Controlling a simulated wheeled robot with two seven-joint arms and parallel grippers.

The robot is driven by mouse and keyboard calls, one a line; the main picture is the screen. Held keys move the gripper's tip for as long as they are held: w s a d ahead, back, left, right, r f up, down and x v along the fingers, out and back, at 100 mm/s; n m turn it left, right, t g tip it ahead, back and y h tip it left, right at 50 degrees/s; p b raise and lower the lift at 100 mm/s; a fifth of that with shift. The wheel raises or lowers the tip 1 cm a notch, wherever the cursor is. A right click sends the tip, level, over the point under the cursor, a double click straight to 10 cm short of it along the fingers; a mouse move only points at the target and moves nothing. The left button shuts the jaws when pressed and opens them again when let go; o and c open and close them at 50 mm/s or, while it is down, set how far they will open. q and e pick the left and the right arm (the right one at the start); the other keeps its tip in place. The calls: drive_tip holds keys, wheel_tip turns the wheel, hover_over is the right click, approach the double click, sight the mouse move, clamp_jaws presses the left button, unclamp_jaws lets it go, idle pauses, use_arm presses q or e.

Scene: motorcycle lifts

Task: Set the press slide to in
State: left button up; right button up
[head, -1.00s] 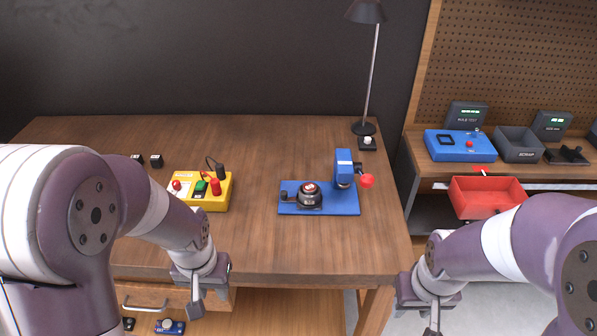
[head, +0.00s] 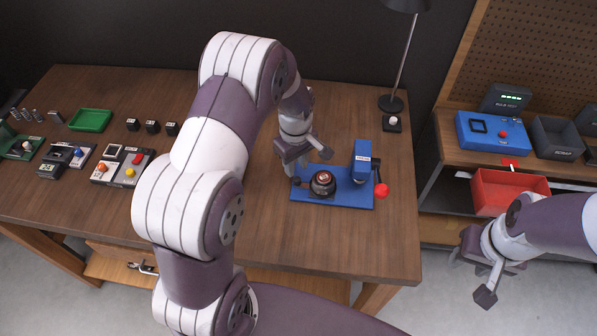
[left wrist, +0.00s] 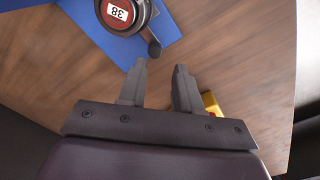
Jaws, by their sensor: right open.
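The press is a blue base plate (head: 345,199) with a blue upright head (head: 362,155) and a red ball handle (head: 382,191). Its slide carries a round dark holder (head: 322,184) with a red-topped part, left of the head and not under it. The slide's dark knob (head: 296,182) sits at the plate's left end; it also shows in the left wrist view (left wrist: 155,49). My left gripper (head: 308,160) is open and empty, just behind and above the knob; its fingers (left wrist: 159,66) point towards it. My right gripper (head: 470,277) is open and empty, right of the table.
A lamp (head: 400,60) and a small button box (head: 392,123) stand behind the press. Several devices and a green tray (head: 90,120) are at the table's left. A red bin (head: 510,192) is on the right. A yellow thing (left wrist: 211,104) shows partly behind a left finger.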

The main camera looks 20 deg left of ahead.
sight(298, 178)
use_arm(q)
drive_tip(key=f, duration=0.2)
drive_tip(key=w+f+p, duration=0.1)
drive_tip(key=f, duration=0.2)
drive_tip(key=shift+w+f, duration=0.2)
drive_tip(key=shift+f, duration=0.15)
drive_tip(key=shift+s+f, duration=0.15)
drive_tip(key=shift+f, duration=0.2)
drive_tip(key=shift+s+f, duration=0.2)
drive_tip(key=shift+s, duration=0.1)
drive_tip(key=shift+w+f, duration=0.1)
drive_tip(key=shift+w, duration=0.15)
drive_tip(key=shift+c, duration=1.2)
clamp_jaws()
drive_tip(key=shift+d, duration=0.1)
use_arm(e)
drive_tip(key=shift+w+r, duration=0.55)
drive_tip(key=shift+r, duration=0.2)
